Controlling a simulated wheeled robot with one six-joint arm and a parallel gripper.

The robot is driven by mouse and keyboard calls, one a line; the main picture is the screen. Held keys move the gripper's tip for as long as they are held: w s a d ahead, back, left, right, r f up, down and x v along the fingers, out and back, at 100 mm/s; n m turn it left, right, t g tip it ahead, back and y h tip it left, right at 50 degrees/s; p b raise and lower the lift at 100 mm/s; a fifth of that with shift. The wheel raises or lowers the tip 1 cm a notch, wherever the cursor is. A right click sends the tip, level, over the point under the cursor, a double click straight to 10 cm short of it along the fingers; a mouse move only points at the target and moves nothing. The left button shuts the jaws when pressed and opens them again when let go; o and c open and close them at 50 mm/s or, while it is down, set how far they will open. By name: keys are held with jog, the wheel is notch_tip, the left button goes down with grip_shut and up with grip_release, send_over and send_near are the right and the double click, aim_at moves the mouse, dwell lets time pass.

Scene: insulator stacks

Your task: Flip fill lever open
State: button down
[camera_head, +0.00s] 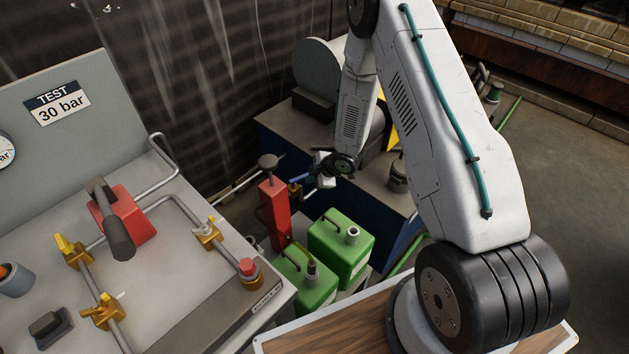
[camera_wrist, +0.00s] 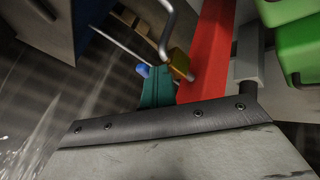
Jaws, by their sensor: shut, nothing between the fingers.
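The fill lever, a small blue handle (camera_head: 301,179), sits on a brass valve (camera_head: 294,190) beside a red column (camera_head: 274,212). In the wrist view the lever's rounded blue end (camera_wrist: 142,70) shows just beyond my teal fingertips. The brass valve (camera_wrist: 179,63) and the red column (camera_wrist: 207,50) are to their right. My gripper (camera_wrist: 157,80) is shut and empty, very close to the lever; I cannot tell whether it touches. In the head view my gripper (camera_head: 318,178) is small and partly hidden, just right of the lever.
Two green cans (camera_head: 343,245) stand right of and below the red column. A blue-sided cabinet (camera_head: 285,140) with a grey machine is behind. At left is a test bench (camera_head: 190,285) with pipes, yellow-handled valves and a red block. A bent grey pipe (camera_wrist: 168,28) rises from the brass valve.

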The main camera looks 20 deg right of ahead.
jog(key=shift+w+d, duration=0.2)
jog(key=shift+w, duration=0.3)
jog(key=shift+w+d, duration=0.15)
jog(key=shift+w, duration=0.35)
jog(key=shift+w+r, duration=0.15)
jog(key=shift+w, duration=0.1)
